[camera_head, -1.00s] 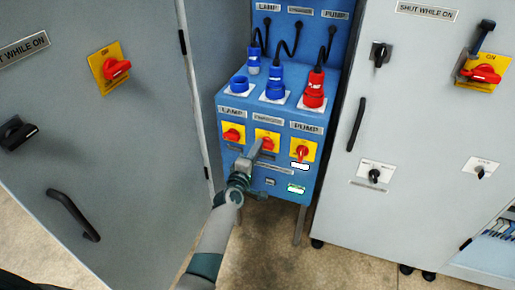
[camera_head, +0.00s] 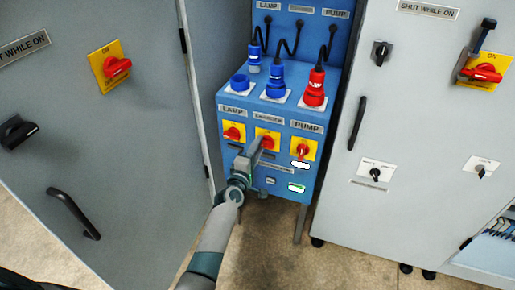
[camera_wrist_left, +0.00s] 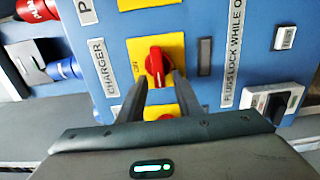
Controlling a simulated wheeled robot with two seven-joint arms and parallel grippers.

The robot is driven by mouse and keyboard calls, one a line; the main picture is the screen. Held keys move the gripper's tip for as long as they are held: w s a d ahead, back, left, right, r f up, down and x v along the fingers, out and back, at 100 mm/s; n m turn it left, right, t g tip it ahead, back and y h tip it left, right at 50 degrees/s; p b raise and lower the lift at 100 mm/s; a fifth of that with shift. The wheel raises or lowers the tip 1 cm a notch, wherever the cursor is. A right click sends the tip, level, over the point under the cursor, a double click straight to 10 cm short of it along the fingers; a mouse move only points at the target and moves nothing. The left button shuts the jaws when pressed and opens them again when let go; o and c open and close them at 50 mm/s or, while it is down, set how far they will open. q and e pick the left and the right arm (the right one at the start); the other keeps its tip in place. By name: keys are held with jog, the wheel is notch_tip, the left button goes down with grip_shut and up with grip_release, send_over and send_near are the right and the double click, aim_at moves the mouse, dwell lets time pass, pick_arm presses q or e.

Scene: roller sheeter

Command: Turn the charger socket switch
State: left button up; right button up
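The charger socket switch (camera_head: 267,143) is a red rotary knob on a yellow plate, the middle one of three on the blue socket panel. In the left wrist view the red knob (camera_wrist_left: 158,66) is beside the CHARGER label. My left gripper (camera_head: 259,145) is at the front of this switch and hides part of it. In the left wrist view its two dark fingers (camera_wrist_left: 160,78) are apart, with their tips at either side of the knob. I cannot tell whether they touch it. My right gripper is not in view.
The lamp switch (camera_head: 233,134) and pump switch (camera_head: 302,151) flank the charger switch. Blue and red plugs (camera_head: 315,88) stand above on the sloped top. Grey cabinets, including the left one (camera_head: 110,150), close in on both sides of the panel.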

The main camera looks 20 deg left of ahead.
pick_arm(q)
jog(key=shift+s, duration=0.1)
jog(key=s, duration=1.7)
jog(key=shift+a, duration=0.3)
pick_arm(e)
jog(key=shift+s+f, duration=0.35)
pick_arm(q)
jog(key=shift+s, duration=0.1)
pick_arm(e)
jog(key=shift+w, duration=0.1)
